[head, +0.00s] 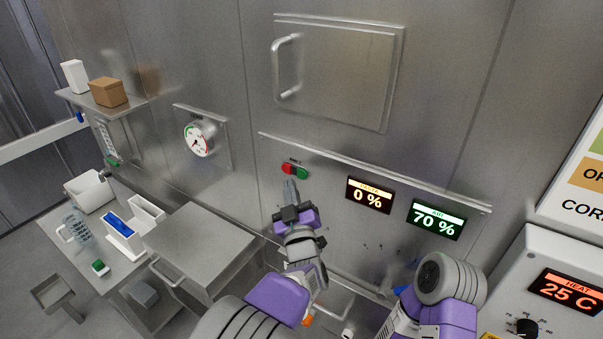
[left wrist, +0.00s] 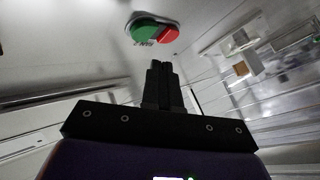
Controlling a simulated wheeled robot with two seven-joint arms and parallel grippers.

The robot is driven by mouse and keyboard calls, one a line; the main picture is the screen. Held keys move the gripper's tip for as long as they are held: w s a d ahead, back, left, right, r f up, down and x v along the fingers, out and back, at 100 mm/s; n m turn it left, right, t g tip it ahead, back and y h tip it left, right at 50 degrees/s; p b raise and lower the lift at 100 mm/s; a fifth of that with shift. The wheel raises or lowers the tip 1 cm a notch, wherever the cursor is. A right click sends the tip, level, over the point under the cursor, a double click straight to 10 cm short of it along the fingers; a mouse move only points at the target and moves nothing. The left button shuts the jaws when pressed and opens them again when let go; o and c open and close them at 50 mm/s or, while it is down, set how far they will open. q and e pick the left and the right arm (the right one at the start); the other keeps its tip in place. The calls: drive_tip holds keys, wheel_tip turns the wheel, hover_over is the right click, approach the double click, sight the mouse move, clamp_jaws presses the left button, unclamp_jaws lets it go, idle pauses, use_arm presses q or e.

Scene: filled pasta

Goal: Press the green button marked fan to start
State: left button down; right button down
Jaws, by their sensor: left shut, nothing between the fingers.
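A two-part button set in the steel wall panel (head: 330,195) has a red half on the left and a green button (head: 303,173) on the right. A small label above it is too small to read. In the left wrist view the green button (left wrist: 143,29) is at the upper left of the red one (left wrist: 170,34). My left gripper (head: 290,184) is shut and empty, its tips just below the button pair in the head view. In the left wrist view the shut fingers (left wrist: 161,66) point toward the pair, with a visible gap. My right gripper is not in view.
Displays reading 0 % (head: 369,195) and 70 % (head: 435,219) sit right of the button. A handled door (head: 345,75) is above. A dial gauge (head: 199,139) is to the left. A steel cart (head: 205,245) and cluttered bench (head: 120,268) stand lower left.

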use_arm(q)
drive_tip(key=shift+w+d+f, duration=0.1)
drive_tip(key=shift+w+d, duration=0.4)
drive_tip(key=shift+w, duration=0.2)
drive_tip(key=shift+w, duration=0.1)
idle(1.5)
drive_tip(key=shift+w+d+b, duration=0.25)
drive_tip(key=shift+b, duration=0.1)
drive_tip(key=shift+w+d, duration=0.25)
drive_tip(key=shift+w, duration=0.1)
idle(0.7)
drive_tip(key=shift+s, duration=0.1)
drive_tip(key=shift+s+a+b, duration=0.5)
drive_tip(key=shift+s+b, duration=0.1)
drive_tip(key=shift+b, duration=0.1)
